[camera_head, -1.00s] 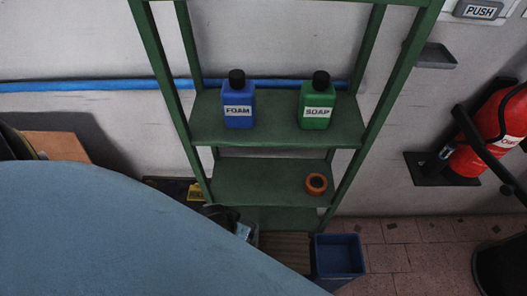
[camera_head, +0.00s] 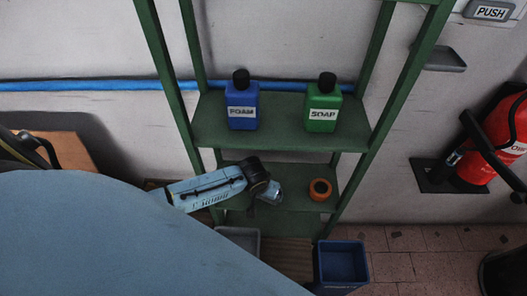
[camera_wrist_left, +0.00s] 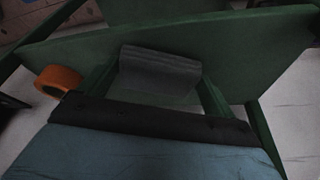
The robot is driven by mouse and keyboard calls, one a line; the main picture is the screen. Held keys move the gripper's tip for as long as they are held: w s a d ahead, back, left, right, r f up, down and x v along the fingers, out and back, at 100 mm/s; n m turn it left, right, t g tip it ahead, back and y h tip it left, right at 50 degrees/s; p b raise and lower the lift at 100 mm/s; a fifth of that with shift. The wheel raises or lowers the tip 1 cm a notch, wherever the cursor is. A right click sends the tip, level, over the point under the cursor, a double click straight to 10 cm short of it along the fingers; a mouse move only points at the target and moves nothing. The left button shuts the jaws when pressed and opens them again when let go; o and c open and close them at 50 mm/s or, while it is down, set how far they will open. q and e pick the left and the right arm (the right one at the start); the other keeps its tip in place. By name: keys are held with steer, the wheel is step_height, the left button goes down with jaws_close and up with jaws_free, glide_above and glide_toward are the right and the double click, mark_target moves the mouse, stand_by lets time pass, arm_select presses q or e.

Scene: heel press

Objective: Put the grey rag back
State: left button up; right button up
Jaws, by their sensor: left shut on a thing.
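The grey rag (camera_wrist_left: 160,72) shows as a dark grey folded piece in the left wrist view, just beyond the dark front of my left gripper. My left arm reaches from the left into the green rack in the head view. My left gripper (camera_head: 268,190) is shut on the rag, over the lower green shelf (camera_head: 300,207), left of an orange ring-shaped roll (camera_head: 320,189). The roll also shows in the left wrist view (camera_wrist_left: 58,80). I cannot tell whether the rag touches the shelf. My right gripper is not in view.
A blue FOAM bottle (camera_head: 241,101) and a green SOAP bottle (camera_head: 323,104) stand on the shelf above (camera_head: 280,135). A blue bin (camera_head: 341,265) and a grey container (camera_head: 238,238) are below. The rack's posts (camera_head: 385,105) flank the shelves. A red extinguisher (camera_head: 492,145) is at right.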

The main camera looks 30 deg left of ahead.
arm_select(q)
steer(key=shift+f, duration=0.35)
steer(key=o, duration=0.6)
steer(key=p+v, duration=0.3)
steer(key=v, duration=0.9)
